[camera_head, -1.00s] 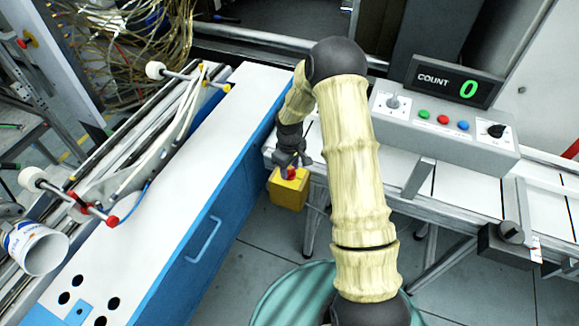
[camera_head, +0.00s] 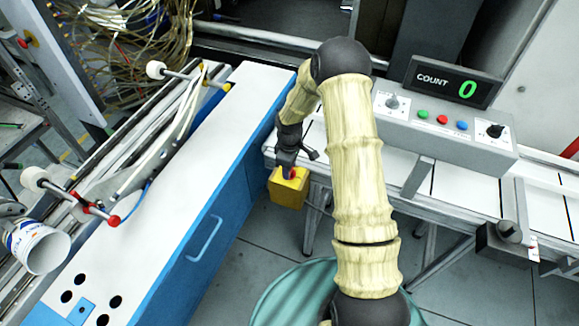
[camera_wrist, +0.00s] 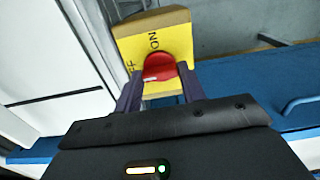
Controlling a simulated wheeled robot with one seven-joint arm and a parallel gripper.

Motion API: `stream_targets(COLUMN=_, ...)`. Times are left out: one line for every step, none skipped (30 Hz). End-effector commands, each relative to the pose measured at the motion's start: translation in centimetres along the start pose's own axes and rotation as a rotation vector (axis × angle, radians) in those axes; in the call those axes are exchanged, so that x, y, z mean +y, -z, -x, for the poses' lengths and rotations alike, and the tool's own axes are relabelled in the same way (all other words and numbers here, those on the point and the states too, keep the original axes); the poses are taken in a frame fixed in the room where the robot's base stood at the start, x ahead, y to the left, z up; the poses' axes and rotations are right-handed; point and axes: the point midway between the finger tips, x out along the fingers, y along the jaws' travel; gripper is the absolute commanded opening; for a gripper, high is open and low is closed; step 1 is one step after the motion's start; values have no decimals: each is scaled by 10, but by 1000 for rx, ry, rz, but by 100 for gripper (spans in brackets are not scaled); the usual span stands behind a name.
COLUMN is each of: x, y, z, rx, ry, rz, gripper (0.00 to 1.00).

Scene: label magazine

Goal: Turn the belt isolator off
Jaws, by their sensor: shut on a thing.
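The belt isolator is a yellow box (camera_head: 287,193) with a red knob, low beside the end of the conveyor. In the wrist view its yellow face (camera_wrist: 178,35) carries the words ON and, partly hidden, OFF. The red knob (camera_wrist: 159,64) sits between the two dark fingers of my gripper (camera_wrist: 159,82). My gripper is shut on the knob, one finger on each side. In the head view my gripper (camera_head: 287,168) reaches down onto the box and covers most of the knob. I cannot tell exactly which mark the knob points to.
A grey control panel (camera_head: 440,135) with coloured buttons and a counter reading 0 stands on the conveyor (camera_head: 400,170) to the right. A white-topped blue cabinet (camera_head: 190,170) lies close on the left. A white cup (camera_head: 40,248) lies at far left.

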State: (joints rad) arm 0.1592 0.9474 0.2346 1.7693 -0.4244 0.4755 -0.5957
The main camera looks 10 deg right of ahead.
Motion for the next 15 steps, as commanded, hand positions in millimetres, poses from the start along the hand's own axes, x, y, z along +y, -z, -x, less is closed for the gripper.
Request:
stream_targets(x=1, y=2, z=2, rx=5, ry=-4, rz=4, gripper=17)
stream_targets(x=1, y=2, z=2, rx=5, ry=-4, rz=4, gripper=46)
stream_targets(x=1, y=2, z=2, rx=5, ry=-4, rz=3, gripper=54)
stream_targets(x=1, y=2, z=1, rx=4, ry=-4, rz=3, gripper=60)
stream_targets(x=1, y=2, z=1, rx=4, ry=-4, rz=3, gripper=62)
stream_targets(x=1, y=2, z=1, rx=3, ry=-3, rz=2, gripper=62)
stream_targets(x=0, y=1, z=1, rx=3, ry=-3, rz=2, gripper=62)
stream_targets(x=0, y=1, z=1, rx=3, ry=-3, rz=2, gripper=62)
stream_targets(x=0, y=1, z=1, rx=2, ry=-2, rz=2, gripper=62)
stream_targets(x=0, y=1, z=1, rx=2, ry=-2, rz=1, gripper=62)
stream_targets(x=0, y=1, z=1, rx=2, ry=-2, rz=1, gripper=62)
stream_targets(x=0, y=1, z=1, rx=1, ry=-2, rz=1, gripper=62)
stream_targets(x=0, y=1, z=1, rx=1, ry=-2, rz=1, gripper=62)
stream_targets(x=0, y=1, z=2, rx=1, ry=-2, rz=1, gripper=62)
stream_targets(x=0, y=1, z=3, rx=1, ry=-2, rz=1, gripper=62)
